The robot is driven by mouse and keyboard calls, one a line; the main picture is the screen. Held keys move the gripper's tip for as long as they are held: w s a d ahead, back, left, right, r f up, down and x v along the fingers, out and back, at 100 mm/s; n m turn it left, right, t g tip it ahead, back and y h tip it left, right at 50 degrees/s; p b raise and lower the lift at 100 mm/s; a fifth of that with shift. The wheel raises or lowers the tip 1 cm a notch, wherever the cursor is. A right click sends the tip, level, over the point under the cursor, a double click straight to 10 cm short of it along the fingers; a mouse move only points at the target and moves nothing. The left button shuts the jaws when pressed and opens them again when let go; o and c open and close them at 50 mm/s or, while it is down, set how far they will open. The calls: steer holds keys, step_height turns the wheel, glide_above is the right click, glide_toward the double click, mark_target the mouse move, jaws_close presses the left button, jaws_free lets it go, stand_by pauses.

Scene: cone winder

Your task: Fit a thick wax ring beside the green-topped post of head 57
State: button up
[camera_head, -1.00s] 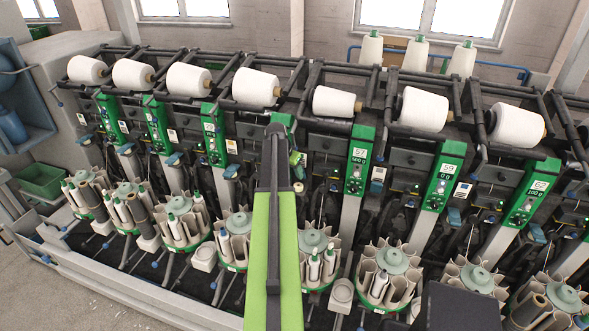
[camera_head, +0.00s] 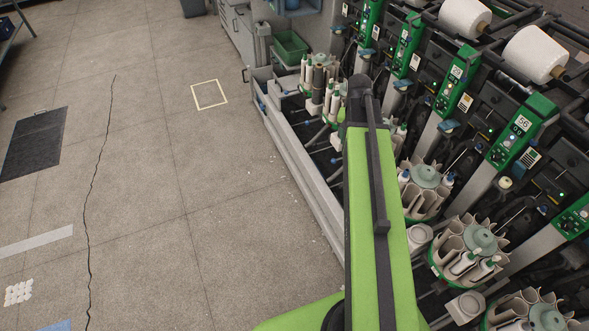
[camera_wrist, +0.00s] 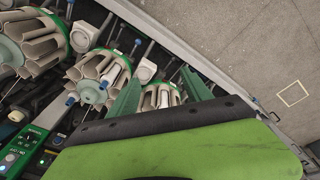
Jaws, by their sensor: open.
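Head 56's green panel (camera_head: 521,124) shows at the right of the head view, its number readable. Another green panel (camera_head: 575,215) is cut off at the right edge, its number not visible. I cannot make out a wax ring or head 57's green-topped post in either view. In the wrist view my gripper (camera_wrist: 160,88) shows two green fingers spread apart with nothing seen between them. Behind them is a round bobbin magazine (camera_wrist: 160,97). In the head view my arm hides most of the gripper.
Bobbin magazines (camera_head: 470,247) line the machine's front, behind a low grey rail (camera_head: 290,150). A green bin (camera_head: 290,46) stands at the machine's far end.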

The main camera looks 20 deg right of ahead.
steer(key=s+a+n+y, duration=0.1)
steer(key=s+a+n, duration=0.2)
steer(key=a, duration=2.6)
steer(key=n, duration=0.5)
steer(key=shift+s+f+g+y, duration=0.2)
steer(key=shift+g+y, duration=0.1)
steer(key=shift+g, duration=0.1)
steer(key=shift+a, duration=0.1)
